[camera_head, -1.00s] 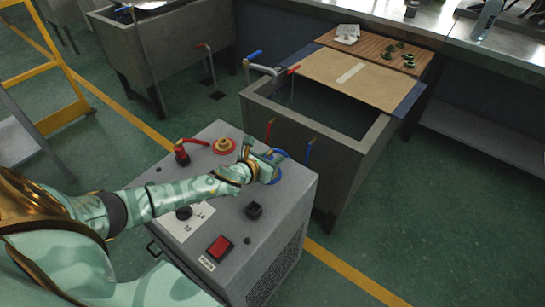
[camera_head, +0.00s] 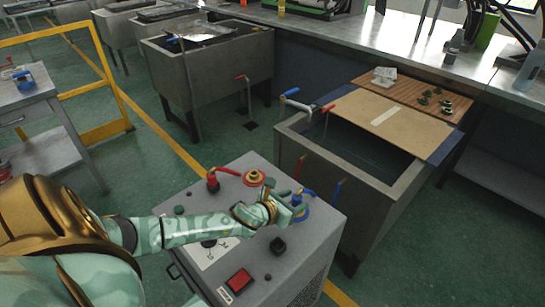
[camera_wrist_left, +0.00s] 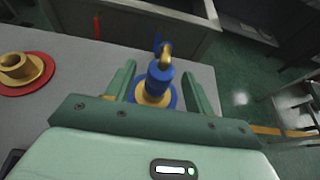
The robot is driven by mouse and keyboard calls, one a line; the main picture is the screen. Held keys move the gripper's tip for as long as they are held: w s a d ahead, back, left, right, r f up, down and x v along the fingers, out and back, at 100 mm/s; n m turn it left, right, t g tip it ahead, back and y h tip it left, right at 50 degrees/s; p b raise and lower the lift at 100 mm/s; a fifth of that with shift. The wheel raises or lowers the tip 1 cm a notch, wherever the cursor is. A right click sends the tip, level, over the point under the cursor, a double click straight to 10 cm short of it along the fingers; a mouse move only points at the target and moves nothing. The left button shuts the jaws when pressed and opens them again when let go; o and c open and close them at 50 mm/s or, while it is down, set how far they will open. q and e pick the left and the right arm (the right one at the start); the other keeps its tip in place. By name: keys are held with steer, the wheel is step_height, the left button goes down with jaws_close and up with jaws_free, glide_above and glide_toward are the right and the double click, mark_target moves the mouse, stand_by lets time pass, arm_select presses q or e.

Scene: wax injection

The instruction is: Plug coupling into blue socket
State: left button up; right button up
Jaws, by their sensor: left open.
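The blue coupling (camera_wrist_left: 160,78) stands upright on the blue socket (camera_wrist_left: 172,102), with a brass elbow and a blue end on top. It appears seated, though brass shows around its base. In the head view the blue socket (camera_head: 303,214) sits at the right rear of the grey machine's top. My left gripper (camera_head: 290,209) is open, coming in from the left. In the left wrist view its fingers (camera_wrist_left: 160,84) stand on either side of the coupling, with visible gaps. In the head view the fingers partly hide the coupling. My right gripper is not in view.
The grey machine (camera_head: 182,228) also carries a red coupling (camera_head: 212,181), a red socket with a brass centre (camera_head: 254,178), a black knob (camera_head: 278,246) and a red switch (camera_head: 239,280). A grey water tank (camera_head: 402,190) stands close behind right. A yellow railing (camera_head: 112,76) is at left.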

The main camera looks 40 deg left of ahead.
arm_select(q)
steer(key=p+v, duration=0.2)
steer(key=v, duration=1)
steer(key=shift+s, duration=0.15)
